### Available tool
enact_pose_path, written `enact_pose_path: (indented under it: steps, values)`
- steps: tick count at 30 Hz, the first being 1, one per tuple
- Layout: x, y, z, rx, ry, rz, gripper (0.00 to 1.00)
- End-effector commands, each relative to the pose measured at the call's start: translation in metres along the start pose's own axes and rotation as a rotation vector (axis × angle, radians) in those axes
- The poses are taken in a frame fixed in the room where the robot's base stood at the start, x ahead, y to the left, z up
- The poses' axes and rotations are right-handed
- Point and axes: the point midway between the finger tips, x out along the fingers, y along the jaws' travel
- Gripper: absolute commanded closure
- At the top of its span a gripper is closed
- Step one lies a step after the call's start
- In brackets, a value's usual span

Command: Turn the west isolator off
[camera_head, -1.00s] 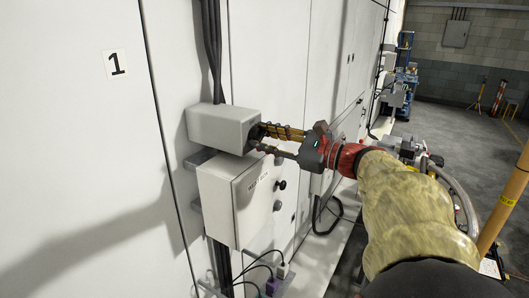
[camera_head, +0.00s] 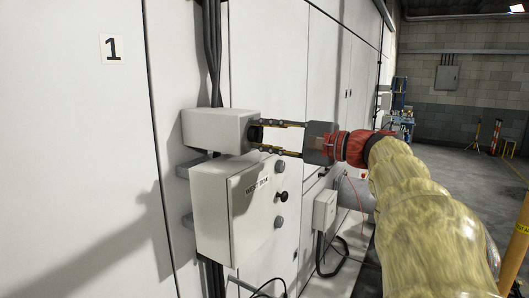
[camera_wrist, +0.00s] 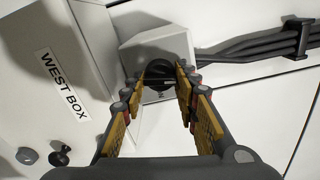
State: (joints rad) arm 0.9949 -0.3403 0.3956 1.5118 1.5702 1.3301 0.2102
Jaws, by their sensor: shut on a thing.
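The west isolator looks to be the small grey box (camera_head: 214,128) on the wall panel, just above the cabinet marked WEST BOX (camera_head: 225,208). A black rotary knob (camera_wrist: 158,80) sits on its face, partly hidden by my fingers. My gripper (camera_head: 263,137) reaches in from the right, and its two fingers are shut on the knob, one on each side. In the wrist view my fingertips (camera_wrist: 163,72) flank the knob. A marking beside the knob is mostly hidden, so I cannot read its position.
The WEST BOX cabinet has a black knob (camera_head: 282,196) and round grey fittings on its front, just below my fingers. Black cables (camera_head: 212,55) run up the panel from the isolator. A smaller grey box (camera_head: 325,210) hangs further right. Open floor lies at the right.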

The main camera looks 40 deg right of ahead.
Motion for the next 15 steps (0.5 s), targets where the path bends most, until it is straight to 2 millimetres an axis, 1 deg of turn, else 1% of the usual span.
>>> enact_pose_path:
  steps: [1,9,15]
  values:
    - [0.0,0.005,-0.0012,-0.031,0.0,0.001,0.95]
    - [0.0001,0.0028,-0.001,-0.165,0.0,0.001,0.95]
    - [0.0001,0.0014,-0.0007,-0.21,0.0,0.001,0.95]
